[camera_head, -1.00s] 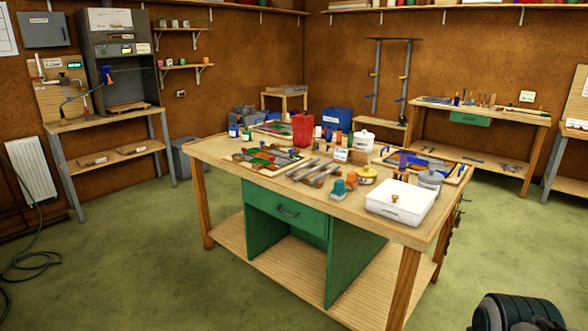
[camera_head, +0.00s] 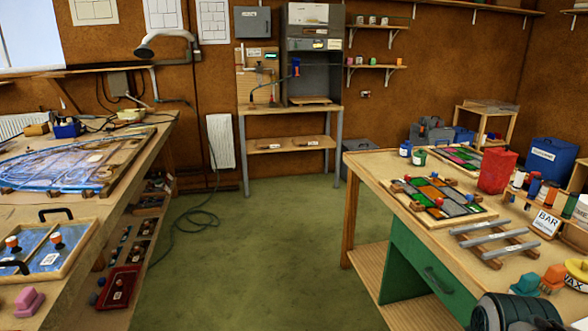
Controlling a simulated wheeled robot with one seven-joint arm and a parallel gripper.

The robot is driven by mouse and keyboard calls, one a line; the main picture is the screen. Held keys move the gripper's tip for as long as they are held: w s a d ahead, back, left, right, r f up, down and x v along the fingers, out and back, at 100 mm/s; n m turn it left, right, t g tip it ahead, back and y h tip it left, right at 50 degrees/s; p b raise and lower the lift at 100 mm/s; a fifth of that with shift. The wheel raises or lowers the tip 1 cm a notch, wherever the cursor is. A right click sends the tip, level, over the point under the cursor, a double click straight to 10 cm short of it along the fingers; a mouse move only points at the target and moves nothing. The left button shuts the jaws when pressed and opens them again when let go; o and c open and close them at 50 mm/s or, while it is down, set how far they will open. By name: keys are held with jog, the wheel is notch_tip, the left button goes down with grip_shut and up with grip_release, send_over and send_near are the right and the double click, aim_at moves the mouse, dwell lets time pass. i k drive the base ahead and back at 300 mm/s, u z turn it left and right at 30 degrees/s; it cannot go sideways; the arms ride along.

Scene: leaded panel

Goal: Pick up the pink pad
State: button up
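A pink block-like pad (camera_head: 25,303) sits at the lower left, on the near part of the left workbench (camera_head: 98,240). It has a raised, narrower top and stands just in front of a wood-framed blue tray (camera_head: 48,258). Nothing touches it from above. My gripper is not in view. A dark rounded part of my arm shows at the bottom right, far from the pad.
A green-drawered table (camera_head: 370,165) stands right. Open green floor (camera_head: 260,250) lies between, with a hose (camera_head: 195,222).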

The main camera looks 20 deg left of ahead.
aim_at(28, 300)
jog(key=u, duration=0.85)
jog(key=i, duration=0.8)
jog(key=u, duration=1.55)
jog(key=i, duration=1.4)
jog(key=u, duration=0.4)
